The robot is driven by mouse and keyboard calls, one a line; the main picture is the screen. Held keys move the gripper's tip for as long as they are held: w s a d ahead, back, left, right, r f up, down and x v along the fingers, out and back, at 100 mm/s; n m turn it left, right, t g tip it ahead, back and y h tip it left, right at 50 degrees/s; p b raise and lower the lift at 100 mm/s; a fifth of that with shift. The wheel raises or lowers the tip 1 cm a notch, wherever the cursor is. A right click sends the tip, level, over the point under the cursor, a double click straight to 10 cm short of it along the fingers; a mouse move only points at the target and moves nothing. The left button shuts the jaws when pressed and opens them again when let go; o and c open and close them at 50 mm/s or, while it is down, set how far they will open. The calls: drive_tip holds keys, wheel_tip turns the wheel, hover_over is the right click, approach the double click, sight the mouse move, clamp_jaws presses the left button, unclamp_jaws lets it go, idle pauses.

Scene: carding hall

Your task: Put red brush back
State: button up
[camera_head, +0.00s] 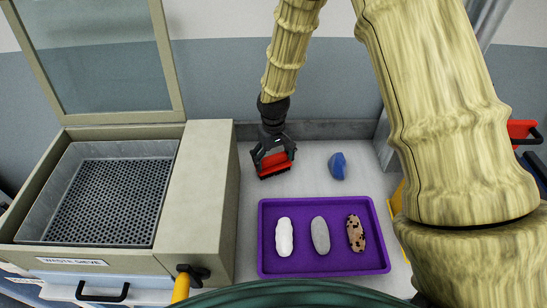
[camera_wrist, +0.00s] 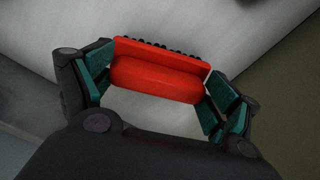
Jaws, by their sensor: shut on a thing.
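The red brush (camera_head: 273,164) has a red body with a row of dark bristles. My gripper (camera_head: 274,158) is shut on it, above or at the pale worktop behind the purple tray; I cannot tell whether the bristles touch the worktop. In the wrist view the red brush (camera_wrist: 158,75) lies between the two teal-padded fingers of my gripper (camera_wrist: 160,88), with its bristles along the far edge. The fingers sit at the brush's two ends.
A purple tray (camera_head: 383,262) holds a white, a grey and a brown-speckled oblong piece. A blue object (camera_head: 337,166) lies to the brush's right. A waste sieve box (camera_head: 205,190) with raised lid stands at left. Pale worktop (camera_head: 305,165) is clear between brush and blue object.

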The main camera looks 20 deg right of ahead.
sight(273, 157)
drive_tip(key=shift+f, duration=0.1)
drive_tip(key=o, duration=0.7)
drive_tip(key=shift+r+b, duration=1.95)
drive_tip(key=shift+r, duration=4.2)
